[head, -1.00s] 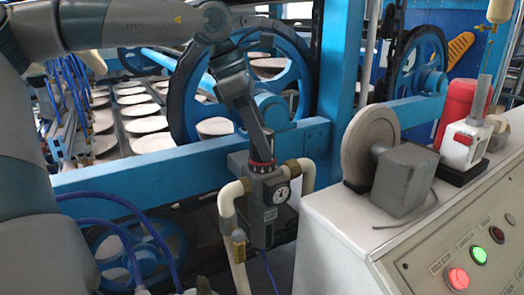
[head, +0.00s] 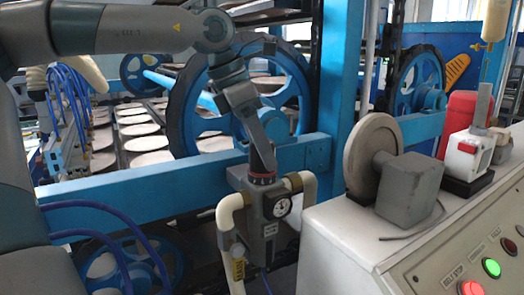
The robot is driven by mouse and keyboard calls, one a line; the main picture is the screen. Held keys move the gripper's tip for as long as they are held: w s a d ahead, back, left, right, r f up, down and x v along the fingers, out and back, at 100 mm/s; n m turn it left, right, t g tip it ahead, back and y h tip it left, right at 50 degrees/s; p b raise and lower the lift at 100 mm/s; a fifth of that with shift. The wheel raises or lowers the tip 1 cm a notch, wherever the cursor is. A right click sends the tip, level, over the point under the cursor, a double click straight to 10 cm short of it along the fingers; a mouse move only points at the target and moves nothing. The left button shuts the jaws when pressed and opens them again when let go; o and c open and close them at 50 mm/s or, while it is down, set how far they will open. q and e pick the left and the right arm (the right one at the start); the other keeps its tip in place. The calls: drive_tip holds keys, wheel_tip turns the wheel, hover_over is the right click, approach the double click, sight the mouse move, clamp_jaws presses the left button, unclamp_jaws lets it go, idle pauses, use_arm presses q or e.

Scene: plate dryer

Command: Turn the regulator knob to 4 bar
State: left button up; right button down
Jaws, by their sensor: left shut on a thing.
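The pressure regulator (head: 267,222) is a grey block below the blue horizontal beam, with brass fittings and white pipes on both sides. Its knob (head: 262,179) is a dark cap with a red ring on top of the block. The round white gauge (head: 281,207) faces me on the regulator's front; its needle is too small to read. My left gripper (head: 261,166) reaches down from above and is shut on the knob, its fingers hiding the knob's upper part. My right gripper is not in view.
A blue beam (head: 130,194) runs just behind the regulator, and a blue post (head: 340,100) stands to its right. A white control cabinet (head: 350,235) with lit buttons, a grey motor (head: 407,185) and a disc fills the right. White plates lie on racks behind.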

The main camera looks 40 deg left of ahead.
use_arm(q)
drive_tip(key=shift+r, duration=0.1)
drive_tip(key=o, duration=1.1)
drive_tip(key=shift+c, duration=0.2)
drive_tip(key=v, duration=1.7)
drive_tip(key=shift+r+p, duration=0.2)
drive_tip(key=shift+p, duration=0.1)
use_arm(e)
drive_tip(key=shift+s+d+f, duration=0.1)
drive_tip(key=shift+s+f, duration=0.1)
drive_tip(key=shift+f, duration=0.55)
use_arm(q)
drive_tip(key=shift+w, duration=0.1)
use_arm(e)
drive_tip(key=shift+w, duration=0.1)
